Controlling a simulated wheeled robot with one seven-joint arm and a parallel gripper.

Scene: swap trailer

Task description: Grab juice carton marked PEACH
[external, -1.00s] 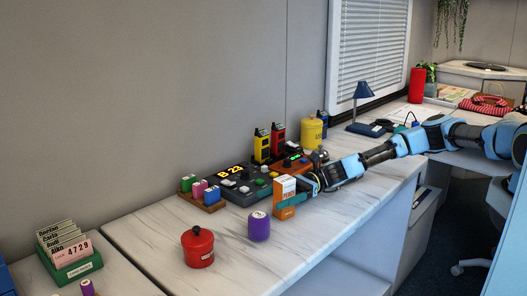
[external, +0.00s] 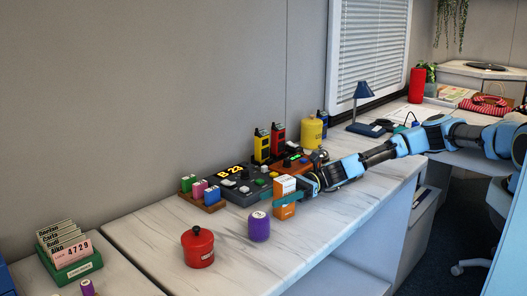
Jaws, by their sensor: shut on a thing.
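The juice carton (external: 285,186) is orange and white and stands upright in the external view, on or just above the pale marble counter. Its lettering is too small to read now. My gripper (external: 288,199) reaches in from the right and is shut on the carton, with a teal finger across its front. Part of the carton's lower half is hidden behind that finger.
A purple canister (external: 259,227) stands close to the left of the carton, with a red canister (external: 197,247) further left. A dark console (external: 240,185) and several radios stand behind. A yellow canister (external: 311,134) is behind my arm. The counter's front right is clear.

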